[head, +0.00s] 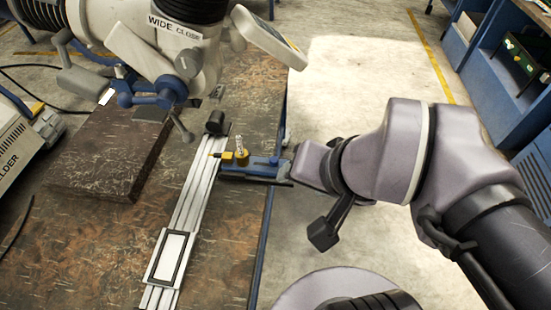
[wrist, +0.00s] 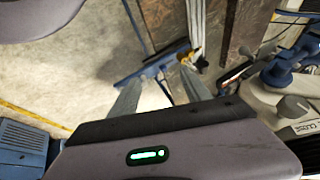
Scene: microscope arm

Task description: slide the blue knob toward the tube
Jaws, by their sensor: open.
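A blue slide piece (head: 262,166), which may be the blue knob, sticks out to the right from a silver rail (head: 190,195). A yellow part stands on its left end. In the wrist view the blue piece (wrist: 155,67) lies across my fingertips. My gripper (head: 290,170) is at its right end in the head view, fingertips mostly hidden. In the wrist view my gripper (wrist: 160,76) is open; contact is unclear. A short black cylinder (head: 215,122), possibly the tube, stands at the rail's far end. The microscope arm also has a blue clamp knob (head: 150,92).
The rail lies on a worn brown table (head: 110,245). A white plate with a dark frame (head: 170,255) sits on its near end. A dark block (head: 112,150) stands to the left. The white microscope body (head: 180,45) overhangs the far end. Open floor lies right.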

